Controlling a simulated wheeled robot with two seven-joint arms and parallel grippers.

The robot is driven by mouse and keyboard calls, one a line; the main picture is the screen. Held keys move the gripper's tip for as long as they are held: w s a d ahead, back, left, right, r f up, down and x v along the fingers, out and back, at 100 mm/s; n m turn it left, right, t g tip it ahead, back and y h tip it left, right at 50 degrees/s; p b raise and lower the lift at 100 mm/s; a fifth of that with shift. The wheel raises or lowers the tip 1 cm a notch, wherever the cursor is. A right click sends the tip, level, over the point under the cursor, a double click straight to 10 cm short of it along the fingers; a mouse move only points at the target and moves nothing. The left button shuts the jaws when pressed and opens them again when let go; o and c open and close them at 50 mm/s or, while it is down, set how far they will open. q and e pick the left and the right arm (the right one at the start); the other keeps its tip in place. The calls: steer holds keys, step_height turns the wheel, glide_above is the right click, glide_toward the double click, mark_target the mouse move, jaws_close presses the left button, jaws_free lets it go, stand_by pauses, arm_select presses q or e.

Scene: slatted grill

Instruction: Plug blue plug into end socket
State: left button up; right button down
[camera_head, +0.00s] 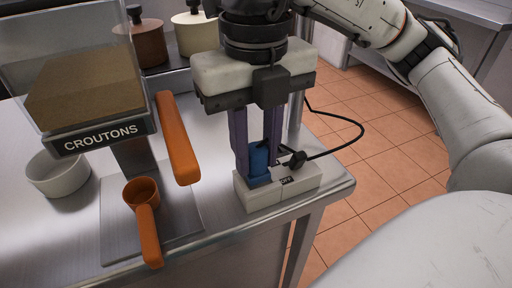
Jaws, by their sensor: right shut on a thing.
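The blue plug (258,160) is upright between the fingers of my right gripper (257,165), at the left end of the white socket strip (264,198). My right gripper points down and is shut on the blue plug. The plug's lower end meets the strip's top, and I cannot tell how deep it sits. A black plug (296,160) with a black cable stands just right of the blue plug on the strip. The strip lies near the right corner of the steel table. My left gripper is not in view.
A croutons dispenser (103,138) with an orange handle (176,140) stands left of my right gripper. An orange scoop (142,192) and a white bowl (59,174) are nearby. Pots (196,30) stand behind. The table (222,228) ends just right of the strip.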

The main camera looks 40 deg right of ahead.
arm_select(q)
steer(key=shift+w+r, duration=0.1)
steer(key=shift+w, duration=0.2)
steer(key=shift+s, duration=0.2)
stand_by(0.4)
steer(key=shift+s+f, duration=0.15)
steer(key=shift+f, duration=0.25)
arm_select(e)
steer(key=shift+f, duration=0.2)
arm_select(q)
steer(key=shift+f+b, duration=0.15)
steer(key=shift+b, duration=0.2)
arm_select(e)
steer(key=shift+f, duration=0.2)
steer(key=c, duration=1.4)
jaws_free()
steer(key=shift+o, duration=0.2)
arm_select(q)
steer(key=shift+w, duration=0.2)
